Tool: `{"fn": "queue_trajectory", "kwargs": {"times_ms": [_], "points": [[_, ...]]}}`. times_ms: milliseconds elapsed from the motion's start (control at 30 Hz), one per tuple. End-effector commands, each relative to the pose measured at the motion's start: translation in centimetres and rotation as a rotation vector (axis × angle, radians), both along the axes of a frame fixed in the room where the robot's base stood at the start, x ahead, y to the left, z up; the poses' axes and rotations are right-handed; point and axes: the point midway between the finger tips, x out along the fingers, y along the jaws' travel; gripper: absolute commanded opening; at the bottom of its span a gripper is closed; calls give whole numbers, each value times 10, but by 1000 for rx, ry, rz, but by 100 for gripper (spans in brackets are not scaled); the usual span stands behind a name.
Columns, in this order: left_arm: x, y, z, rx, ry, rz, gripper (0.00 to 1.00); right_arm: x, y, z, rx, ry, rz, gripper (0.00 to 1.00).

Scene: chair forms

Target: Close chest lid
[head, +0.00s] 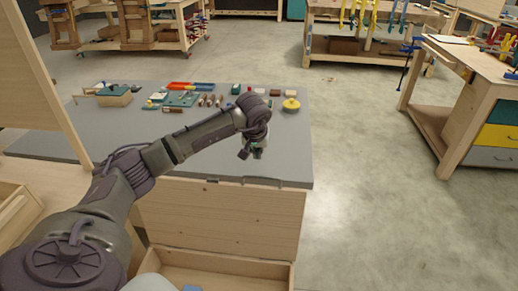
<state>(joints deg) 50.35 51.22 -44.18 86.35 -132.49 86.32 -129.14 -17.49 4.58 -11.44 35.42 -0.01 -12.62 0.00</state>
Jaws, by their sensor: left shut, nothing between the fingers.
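A light wooden chest (280,272) sits at the bottom of the head view, only partly in frame. Its lid (222,214) stands raised at the back, its inner face turned toward me and its top near the grey table's front edge. Part of the chest's inside shows, with a small blue thing at the bottom edge of the view. My left gripper (251,153) is shut and empty. It appears above the lid in the picture, over the front part of the grey table. My left arm crosses in front of the lid's left side. My right gripper is not in view.
The grey table (220,158) holds several small items along its back, including a yellow round pot (291,105) and a teal box (114,95). A wooden panel stands at the left. A workbench with coloured drawers (495,136) stands right. Open floor lies between.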

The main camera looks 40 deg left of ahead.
Motion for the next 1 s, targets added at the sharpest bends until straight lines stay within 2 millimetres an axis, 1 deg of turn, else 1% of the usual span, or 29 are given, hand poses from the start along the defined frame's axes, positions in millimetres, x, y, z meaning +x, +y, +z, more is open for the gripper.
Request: {"fn": "queue_trajectory", "kwargs": {"times_ms": [33,300,400,600,733,1000], "points": [[2,1,-10,-2,6,2,0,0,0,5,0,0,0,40],[19,9,-54,-4,3,0,0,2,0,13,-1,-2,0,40],[6,3,-51,-2,1,-4,0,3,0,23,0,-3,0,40],[-11,-6,-53,-2,0,-2,0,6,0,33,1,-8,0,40],[-16,-9,-55,-3,-1,0,0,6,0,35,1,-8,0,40],[-16,-9,-55,-3,-2,1,0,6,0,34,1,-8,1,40]]}}
